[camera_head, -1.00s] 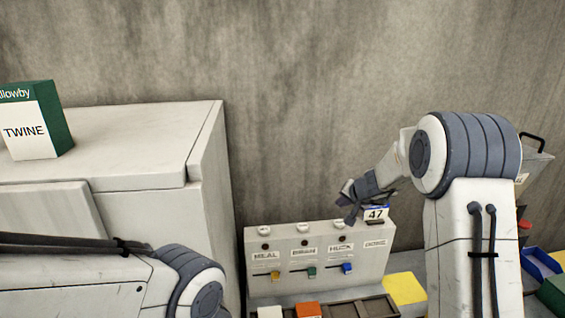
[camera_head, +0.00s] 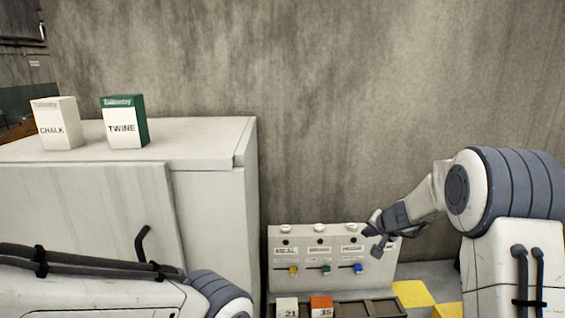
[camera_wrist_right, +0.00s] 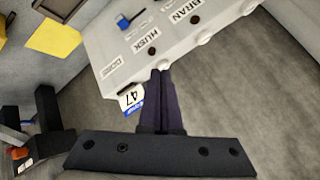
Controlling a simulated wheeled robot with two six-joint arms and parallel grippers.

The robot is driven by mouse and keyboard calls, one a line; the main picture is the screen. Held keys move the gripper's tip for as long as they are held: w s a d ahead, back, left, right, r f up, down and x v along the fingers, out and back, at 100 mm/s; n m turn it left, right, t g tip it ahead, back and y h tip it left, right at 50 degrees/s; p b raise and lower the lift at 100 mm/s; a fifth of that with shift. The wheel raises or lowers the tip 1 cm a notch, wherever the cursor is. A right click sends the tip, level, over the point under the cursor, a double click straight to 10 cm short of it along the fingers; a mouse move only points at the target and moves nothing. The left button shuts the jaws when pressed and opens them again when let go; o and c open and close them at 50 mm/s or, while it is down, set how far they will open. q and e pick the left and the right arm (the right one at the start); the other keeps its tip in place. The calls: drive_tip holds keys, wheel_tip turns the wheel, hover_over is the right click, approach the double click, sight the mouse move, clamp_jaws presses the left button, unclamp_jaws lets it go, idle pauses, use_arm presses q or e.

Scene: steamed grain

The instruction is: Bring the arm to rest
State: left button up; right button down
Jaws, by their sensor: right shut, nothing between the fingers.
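My right arm comes in from the right in the head view. Its gripper (camera_head: 376,238) is in front of the right part of a pale panel (camera_head: 330,272). The right wrist view shows the two dark fingers (camera_wrist_right: 163,85) pressed together with nothing between them, close to the panel's edge. My left arm's links show at the lower left of the head view, but its gripper is out of view.
The panel has yellow, green and blue sliders, with bins in front holding a white block (camera_head: 287,307) and an orange block (camera_head: 321,307). A card marked 47 (camera_wrist_right: 131,98) is near the fingers. CHALK (camera_head: 56,123) and TWINE (camera_head: 124,121) boxes stand on a pale cabinet (camera_head: 200,137).

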drive_tip(key=s+a+n+g+y+b, duration=0.2)
drive_tip(key=s+a+n, duration=0.2)
drive_tip(key=s+a, duration=0.6)
drive_tip(key=s+a+n+g+y+b, duration=0.2)
drive_tip(key=s+a+n+g, duration=0.15)
drive_tip(key=s+a, duration=0.7)
drive_tip(key=s+a+f+n+g+b, duration=0.25)
drive_tip(key=s+a, duration=0.25)
drive_tip(key=s, duration=0.5)
use_arm(q)
wheel_tip(320, 180, down, 8)
drive_tip(key=b, duration=0.1)
drive_tip(key=shift+w, duration=0.25)
use_arm(e)
drive_tip(key=s+d+f+n+h, duration=0.2)
drive_tip(key=s, duration=0.5)
drive_tip(key=s+d+f+n+g+h, duration=0.1)
drive_tip(key=s+d+f+n+h, duration=0.1)
drive_tip(key=s, duration=0.4)
drive_tip(key=shift+s+d+f+n, duration=0.35)
drive_tip(key=shift+d+n, duration=0.05)
drive_tip(key=shift+d, duration=0.4)
